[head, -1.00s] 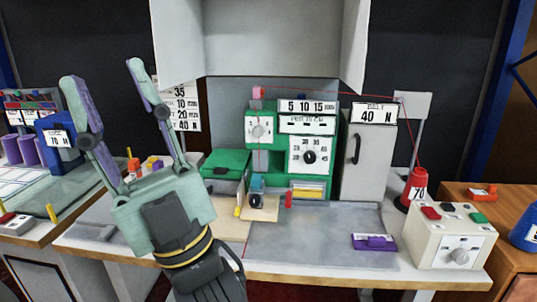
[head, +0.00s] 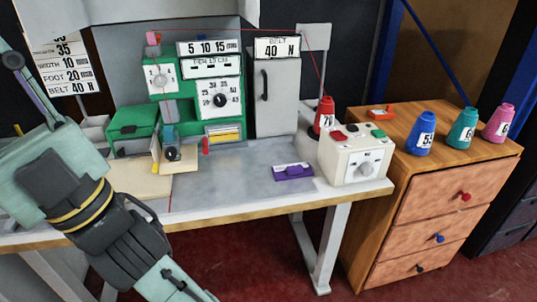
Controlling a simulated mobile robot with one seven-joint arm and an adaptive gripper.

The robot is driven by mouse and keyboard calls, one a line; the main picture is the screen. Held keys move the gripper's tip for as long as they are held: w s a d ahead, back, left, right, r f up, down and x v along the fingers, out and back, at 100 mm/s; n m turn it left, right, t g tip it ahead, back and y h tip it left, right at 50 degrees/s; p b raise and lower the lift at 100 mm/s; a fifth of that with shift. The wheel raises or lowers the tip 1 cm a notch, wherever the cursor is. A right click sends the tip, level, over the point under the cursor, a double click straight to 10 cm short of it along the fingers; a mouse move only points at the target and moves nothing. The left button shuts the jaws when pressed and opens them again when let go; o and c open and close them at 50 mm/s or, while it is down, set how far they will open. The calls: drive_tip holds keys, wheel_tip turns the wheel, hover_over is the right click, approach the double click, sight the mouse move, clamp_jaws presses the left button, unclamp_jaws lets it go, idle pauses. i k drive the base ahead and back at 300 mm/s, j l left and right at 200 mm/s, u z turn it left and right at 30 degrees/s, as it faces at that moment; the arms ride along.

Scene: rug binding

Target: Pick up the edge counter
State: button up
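No label in the head view names the edge counter, so I cannot tell for certain which thing it is. A small purple device (head: 292,171) lies flat on the grey worktop near its front edge. A small orange-red device (head: 380,113) lies on top of the wooden drawer cabinet. My gripper (head: 14,62) is at the far left, raised in front of the bench and far from both. One finger shows partly and still stands out from the palm; the other is outside the picture. Nothing is seen held.
A green machine (head: 125,123) stands at the back of the worktop (head: 235,185). A white control box (head: 358,155) and a red cone (head: 325,115) stand at its right end. Blue (head: 421,135), teal (head: 462,130) and pink (head: 498,124) cones stand on the wooden cabinet (head: 450,165).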

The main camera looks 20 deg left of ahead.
sight(302, 169)
drive_tip(key=i+j+z, duration=0.1)
drive_tip(key=j+z, duration=1.1)
